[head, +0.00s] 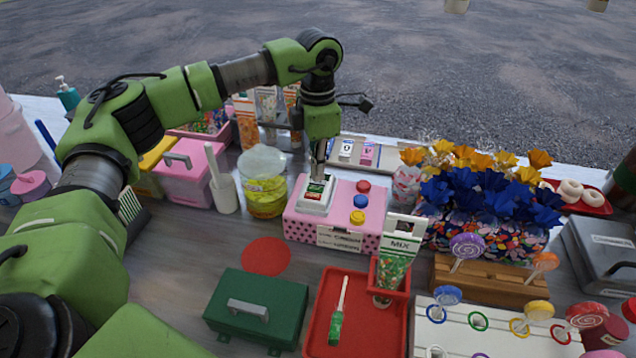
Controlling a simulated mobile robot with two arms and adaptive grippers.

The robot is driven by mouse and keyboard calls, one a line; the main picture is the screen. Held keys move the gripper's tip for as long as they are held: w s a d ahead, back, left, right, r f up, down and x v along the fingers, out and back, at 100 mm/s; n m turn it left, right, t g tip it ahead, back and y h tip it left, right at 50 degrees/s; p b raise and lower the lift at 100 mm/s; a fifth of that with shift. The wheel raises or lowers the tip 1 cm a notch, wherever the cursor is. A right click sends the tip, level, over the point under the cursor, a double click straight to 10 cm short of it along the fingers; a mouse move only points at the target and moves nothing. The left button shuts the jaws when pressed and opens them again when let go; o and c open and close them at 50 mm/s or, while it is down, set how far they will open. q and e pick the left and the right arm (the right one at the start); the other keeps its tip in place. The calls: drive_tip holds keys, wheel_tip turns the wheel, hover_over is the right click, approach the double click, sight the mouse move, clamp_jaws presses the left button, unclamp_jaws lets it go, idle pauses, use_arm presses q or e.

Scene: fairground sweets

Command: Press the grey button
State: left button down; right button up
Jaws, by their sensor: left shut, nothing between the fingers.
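A pink box (300,228) with dark dots stands near the middle of the table, with a label on its front. Red (363,186), blue (361,201) and yellow (357,217) buttons sit on the right of its top. A raised pale grey-white unit (314,207) with a small green and red patch sits on the left of its top. My left gripper (319,177) is shut and empty, pointing down right at this unit; I cannot tell whether it touches. No separate grey button is clear; the gripper may hide it. My right gripper is not in view.
A clear jar (264,185) and a white cup (225,195) stand left of the pink box. A MIX packet (398,255) stands in front at right, and flowers (490,200) stand to the right. A green box (255,308) and red tray (318,315) lie nearer.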

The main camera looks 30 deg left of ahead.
use_arm(q)
drive_tip(key=shift+f+b, duration=0.35)
drive_tip(key=shift+f, duration=0.25)
wheel_tip(320, 180, up, 8)
drive_tip(key=p, duration=0.5)
drive_tip(key=shift+p, duration=0.3)
idle(0.3)
